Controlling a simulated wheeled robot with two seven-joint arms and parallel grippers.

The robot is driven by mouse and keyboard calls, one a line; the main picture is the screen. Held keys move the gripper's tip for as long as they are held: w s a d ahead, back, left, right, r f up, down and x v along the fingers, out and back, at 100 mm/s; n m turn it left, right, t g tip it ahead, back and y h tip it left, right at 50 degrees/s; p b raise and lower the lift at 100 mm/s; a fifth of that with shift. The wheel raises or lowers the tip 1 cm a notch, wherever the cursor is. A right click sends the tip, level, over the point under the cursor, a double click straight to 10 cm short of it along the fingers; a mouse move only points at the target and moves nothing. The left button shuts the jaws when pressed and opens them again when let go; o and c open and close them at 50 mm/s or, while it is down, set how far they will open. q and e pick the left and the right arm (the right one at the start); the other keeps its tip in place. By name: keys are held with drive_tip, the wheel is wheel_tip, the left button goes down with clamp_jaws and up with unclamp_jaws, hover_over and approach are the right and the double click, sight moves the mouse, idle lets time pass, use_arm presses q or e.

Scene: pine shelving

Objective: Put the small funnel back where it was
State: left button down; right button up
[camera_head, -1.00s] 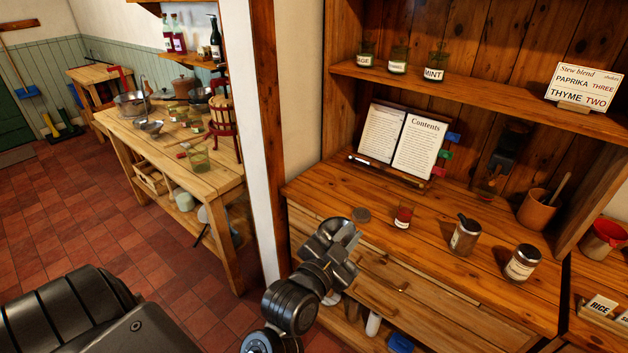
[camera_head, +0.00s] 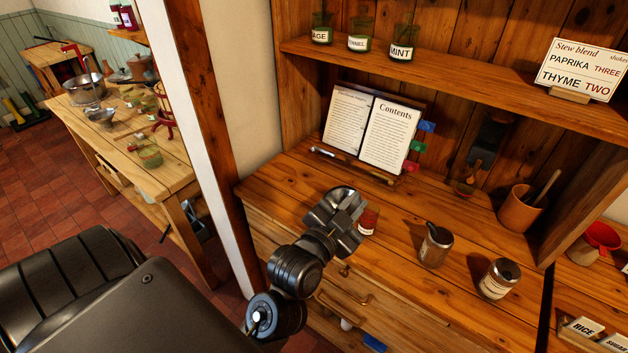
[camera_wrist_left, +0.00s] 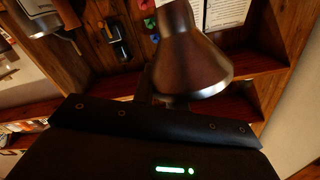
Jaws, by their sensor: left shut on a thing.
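My left gripper (camera_head: 343,212) is over the front left of the wooden counter (camera_head: 290,190), in front of the recipe book. It is shut on the small funnel (camera_wrist_left: 190,58), a shiny metal cone that fills the upper middle of the left wrist view. Its wide rim faces down and to the right in that picture. In the head view the funnel is hard to tell from the grey metal fingers. A larger metal funnel (camera_head: 103,117) lies on the worktable at the left. My right gripper is not in view.
Close to my left gripper stands a small red-filled jar (camera_head: 367,222). Further right are a jar with a spoon (camera_head: 435,246), a labelled jar (camera_head: 499,279) and a clay pot (camera_head: 522,207). The open book (camera_head: 372,130) stands behind. A post (camera_head: 205,120) separates counter and worktable (camera_head: 175,178).

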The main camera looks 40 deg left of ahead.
use_arm(q)
drive_tip(key=a+r+g+y, duration=0.1)
drive_tip(key=a+r, duration=0.1)
drive_tip(key=a, duration=0.5)
drive_tip(key=a+r, duration=0.3)
drive_tip(key=a, duration=0.4)
drive_tip(key=w+a+f+p, duration=0.1)
drive_tip(key=w+a+f, duration=0.7)
drive_tip(key=w, duration=0.3)
drive_tip(key=shift+f+y+p, duration=0.35)
drive_tip(key=shift+f+y, duration=0.05)
drive_tip(key=shift+f, duration=0.35)
drive_tip(key=f, duration=0.1)
drive_tip(key=f+p, duration=0.1)
drive_tip(key=f, duration=0.1)
drive_tip(key=shift+w+a+f, duration=0.2)
drive_tip(key=shift+w, duration=0.05)
drive_tip(key=shift+f, duration=0.2)
drive_tip(key=shift+f, duration=0.4)
